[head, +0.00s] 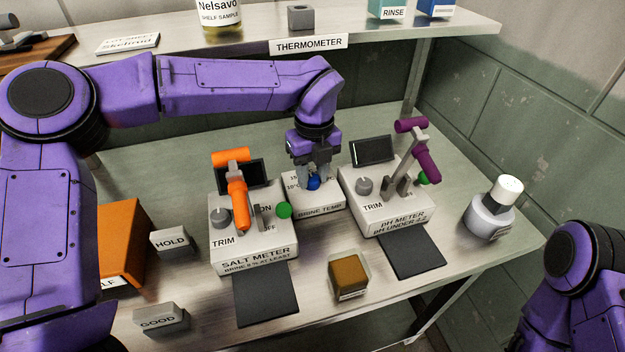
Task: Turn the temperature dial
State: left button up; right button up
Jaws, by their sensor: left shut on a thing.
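The temperature unit labelled BRINE TEMP (318,206) is a small white box between two meters on the bench. Its blue dial (313,183) sits on the sloped top, with partly hidden scale print beside it. My left gripper (313,178) points down from above and is shut on the blue dial, covering part of it and the scale. My right arm shows at the lower right edge, but its gripper is out of the picture.

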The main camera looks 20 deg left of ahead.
pick_arm(q)
jog(key=n+b, duration=0.4)
jog(key=n, duration=0.1)
jog(key=shift+w+f+b, duration=0.1)
jog(key=shift+b, duration=0.3)
jog(key=shift+r+n+b, duration=0.2)
jog(key=shift+n+b, duration=0.95)
jog(key=shift+n, duration=0.25)
jog(key=o, duration=1)
jog(key=shift+a, duration=0.1)
jog(key=shift+o, duration=0.2)
